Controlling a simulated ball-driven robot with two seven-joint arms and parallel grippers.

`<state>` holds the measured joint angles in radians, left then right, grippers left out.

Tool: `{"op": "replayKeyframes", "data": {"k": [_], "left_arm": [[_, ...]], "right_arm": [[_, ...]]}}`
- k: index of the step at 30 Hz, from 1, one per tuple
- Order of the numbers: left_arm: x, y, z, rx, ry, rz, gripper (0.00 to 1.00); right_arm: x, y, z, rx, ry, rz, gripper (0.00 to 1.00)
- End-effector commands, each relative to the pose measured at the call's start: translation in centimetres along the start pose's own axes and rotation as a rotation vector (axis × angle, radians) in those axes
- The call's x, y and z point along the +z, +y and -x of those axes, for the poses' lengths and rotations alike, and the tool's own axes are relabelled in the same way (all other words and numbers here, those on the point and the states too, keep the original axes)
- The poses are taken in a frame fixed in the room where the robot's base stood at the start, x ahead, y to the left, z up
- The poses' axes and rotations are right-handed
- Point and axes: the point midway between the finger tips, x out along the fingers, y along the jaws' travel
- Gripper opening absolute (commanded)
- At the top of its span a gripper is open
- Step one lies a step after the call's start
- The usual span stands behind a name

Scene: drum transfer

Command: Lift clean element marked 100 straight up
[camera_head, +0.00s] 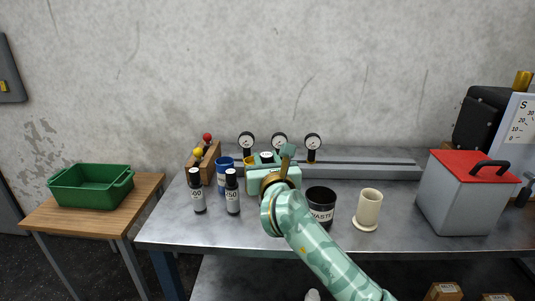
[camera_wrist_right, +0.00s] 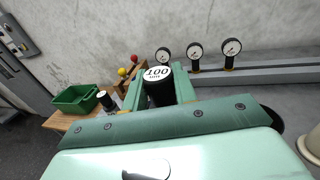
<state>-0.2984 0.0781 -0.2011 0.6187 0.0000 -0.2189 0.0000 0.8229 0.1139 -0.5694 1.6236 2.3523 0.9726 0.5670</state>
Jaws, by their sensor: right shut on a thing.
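The element marked 100 (camera_wrist_right: 157,88) is a dark cylinder with a white labelled top. It stands between the fingers of my right gripper (camera_wrist_right: 161,84) in the right wrist view, and the gripper is shut on it. In the head view my right gripper (camera_head: 266,158) hides most of the element, and only its white top shows. I cannot tell whether its base is clear of what is beneath it. My left gripper is not in view.
Two dark bottles (camera_head: 232,196) stand left of my right arm, with a blue container (camera_head: 221,176) behind. A black waste bin (camera_head: 321,204) and a cream cup (camera_head: 369,207) stand right. Gauges (camera_head: 313,142) line the back. A red-lidded box (camera_head: 467,200) and green tray (camera_head: 90,190) lie farther out.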

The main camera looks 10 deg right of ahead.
Motion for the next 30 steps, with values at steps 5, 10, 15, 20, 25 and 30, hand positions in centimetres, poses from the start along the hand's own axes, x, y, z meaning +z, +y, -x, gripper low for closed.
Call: {"op": "replayKeyframes", "data": {"k": [5, 10, 15, 20, 25, 30], "left_arm": [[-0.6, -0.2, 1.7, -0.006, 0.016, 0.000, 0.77], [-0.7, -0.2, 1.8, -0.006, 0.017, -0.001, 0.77], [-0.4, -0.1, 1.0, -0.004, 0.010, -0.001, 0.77], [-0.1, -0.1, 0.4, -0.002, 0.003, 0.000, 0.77], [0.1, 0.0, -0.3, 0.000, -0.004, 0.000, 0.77], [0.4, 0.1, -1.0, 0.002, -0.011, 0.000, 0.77]], "right_arm": [[1.9, 0.5, 3.4, 0.001, -0.004, 0.000, 0.00], [1.7, 0.7, 4.6, 0.000, -0.002, 0.001, 0.00], [0.3, 0.7, 4.8, 0.000, 0.001, 0.001, 0.00], [-0.9, 0.7, 4.7, -0.001, 0.002, -0.001, 0.00], [-2.1, 0.7, 4.7, 0.000, 0.000, 0.001, 0.00], [-3.3, 0.7, 4.7, -0.001, 0.000, 0.001, 0.00]]}}
